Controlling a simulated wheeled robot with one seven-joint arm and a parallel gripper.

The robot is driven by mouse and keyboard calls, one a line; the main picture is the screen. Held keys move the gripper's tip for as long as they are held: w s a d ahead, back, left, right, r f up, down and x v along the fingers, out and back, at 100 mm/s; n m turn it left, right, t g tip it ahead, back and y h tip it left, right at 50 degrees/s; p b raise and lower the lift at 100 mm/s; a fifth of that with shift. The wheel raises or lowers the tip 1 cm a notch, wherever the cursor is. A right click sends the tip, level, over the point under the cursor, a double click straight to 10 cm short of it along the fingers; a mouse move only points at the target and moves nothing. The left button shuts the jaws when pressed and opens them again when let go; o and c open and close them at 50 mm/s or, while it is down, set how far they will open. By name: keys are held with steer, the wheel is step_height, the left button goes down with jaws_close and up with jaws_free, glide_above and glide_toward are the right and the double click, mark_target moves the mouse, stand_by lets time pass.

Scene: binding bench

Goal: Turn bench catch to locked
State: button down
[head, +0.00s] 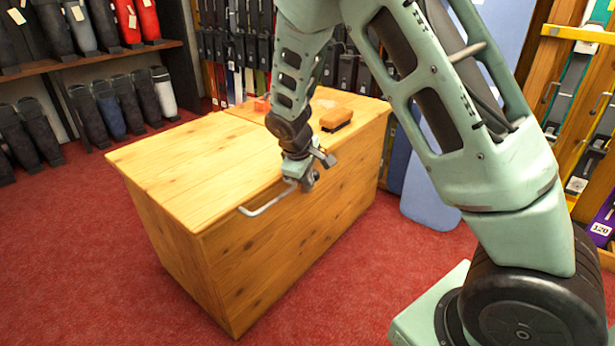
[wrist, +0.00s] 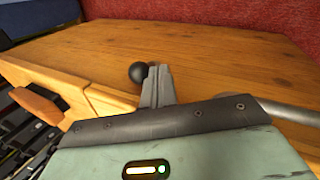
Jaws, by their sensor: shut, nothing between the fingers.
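The wooden bench (head: 185,165) stands in the middle of the head view. In the wrist view, a black ball knob (wrist: 138,72), which looks like the end of the bench catch, sits just left of my fingertips. My gripper (head: 303,183) is at the bench's front top edge. In the wrist view my gripper (wrist: 160,70) is shut and empty, its fingers beside the knob; I cannot tell whether they touch. The rest of the catch is hidden by my gripper, so its position is unclear.
A metal bar handle (head: 268,199) sticks out from the bench front, and also shows right of my fingers in the wrist view (wrist: 290,112). An orange-brown brush (head: 336,119) lies on the bench top.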

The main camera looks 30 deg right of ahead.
steer(key=d+p, duration=0.1)
steer(key=p, duration=0.3)
steer(key=d+r+y+p, duration=0.1)
steer(key=p, duration=0.2)
steer(key=shift+w+d+p, duration=0.1)
steer(key=shift+w+p, duration=0.25)
steer(key=shift+d, duration=0.1)
steer(key=shift+r, duration=0.1)
